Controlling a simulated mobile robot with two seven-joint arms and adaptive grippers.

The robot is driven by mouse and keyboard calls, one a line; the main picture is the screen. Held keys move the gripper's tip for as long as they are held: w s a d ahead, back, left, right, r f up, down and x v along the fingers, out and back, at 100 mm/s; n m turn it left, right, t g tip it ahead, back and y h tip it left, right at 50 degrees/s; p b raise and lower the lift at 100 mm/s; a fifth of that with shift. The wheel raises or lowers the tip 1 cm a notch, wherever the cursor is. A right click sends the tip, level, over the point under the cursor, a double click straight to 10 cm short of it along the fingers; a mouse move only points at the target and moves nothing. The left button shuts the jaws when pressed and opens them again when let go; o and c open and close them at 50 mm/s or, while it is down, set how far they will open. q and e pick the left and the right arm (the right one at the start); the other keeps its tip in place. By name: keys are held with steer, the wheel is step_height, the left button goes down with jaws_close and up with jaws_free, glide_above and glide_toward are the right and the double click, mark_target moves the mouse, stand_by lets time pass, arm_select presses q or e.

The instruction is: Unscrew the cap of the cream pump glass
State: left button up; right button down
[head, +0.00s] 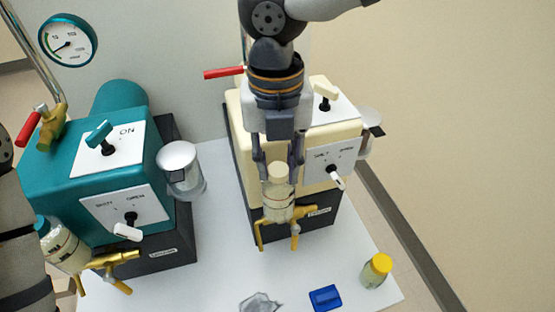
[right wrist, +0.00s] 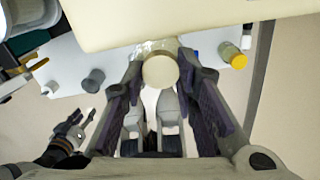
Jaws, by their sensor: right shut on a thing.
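The cream pump glass (head: 278,205) is upright at the front of the cream pump (head: 240,110), above its brass valve. Its round cream cap (head: 279,172) is on top, and it shows end-on in the right wrist view (right wrist: 160,72). My right gripper (head: 279,178) comes down from above, shut on the cap with one finger on each side. The wrist view hides most of the glass under the cap. My left gripper (right wrist: 84,117) shows small at the left of the right wrist view, its fingers apart and empty.
A teal pump (head: 60,160) with its own glass (head: 62,245) stands left. A clear cup (head: 180,168) hangs beside it. A yellow-capped jar (head: 376,271), a blue block (head: 325,297) and a crumpled grey piece (head: 260,303) lie on the white bench (head: 210,265), near its front.

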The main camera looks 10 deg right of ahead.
steer(key=n, duration=0.1)
steer(key=a+n, duration=0.1)
steer(key=n, duration=0.6)
steer(key=shift+n, duration=0.3)
steer(key=n, duration=0.5)
steer(key=shift+s+d, duration=0.1)
steer(key=n, duration=0.3)
steer(key=shift+n, duration=0.4)
steer(key=c, duration=1.5)
jaws_free()
steer(key=shift+r, duration=0.1)
